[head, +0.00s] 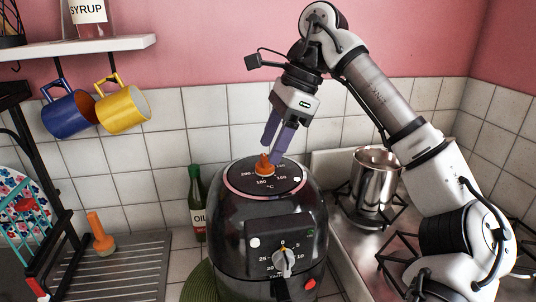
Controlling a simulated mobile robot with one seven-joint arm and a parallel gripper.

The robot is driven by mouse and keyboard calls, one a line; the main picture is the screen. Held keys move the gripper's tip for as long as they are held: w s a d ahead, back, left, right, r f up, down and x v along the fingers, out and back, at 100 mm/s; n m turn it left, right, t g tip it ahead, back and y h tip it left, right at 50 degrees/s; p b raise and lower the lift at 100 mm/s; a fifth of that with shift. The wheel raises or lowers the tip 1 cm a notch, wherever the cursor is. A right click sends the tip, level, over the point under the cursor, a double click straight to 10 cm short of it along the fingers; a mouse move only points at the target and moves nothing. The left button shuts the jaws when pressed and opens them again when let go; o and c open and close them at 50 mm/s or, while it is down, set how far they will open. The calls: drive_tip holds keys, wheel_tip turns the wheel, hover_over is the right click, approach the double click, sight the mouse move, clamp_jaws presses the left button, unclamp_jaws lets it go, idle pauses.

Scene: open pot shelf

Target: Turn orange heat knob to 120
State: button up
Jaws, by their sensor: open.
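The orange heat knob (265,165) stands on the round dial plate (247,183) on top of a dark air-fryer-like appliance (235,222). Temperature numbers ring the knob, and 180 and 160 can be read at its front. The exact knob setting is too small to tell. My gripper (270,152) points down at the knob from above with its purple fingers apart. One finger is just right of the knob and the other is above and behind it. I cannot tell whether either finger touches the knob.
A grey timer knob (284,259) and a red switch (310,283) are on the appliance's front. An oil bottle (197,202) stands left of it, a steel pot (374,178) on the stove to the right. Mugs (122,110) hang under the shelf (75,47).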

sight(265, 164)
drive_tip(key=shift+x, duration=1.45)
drive_tip(key=c, duration=1)
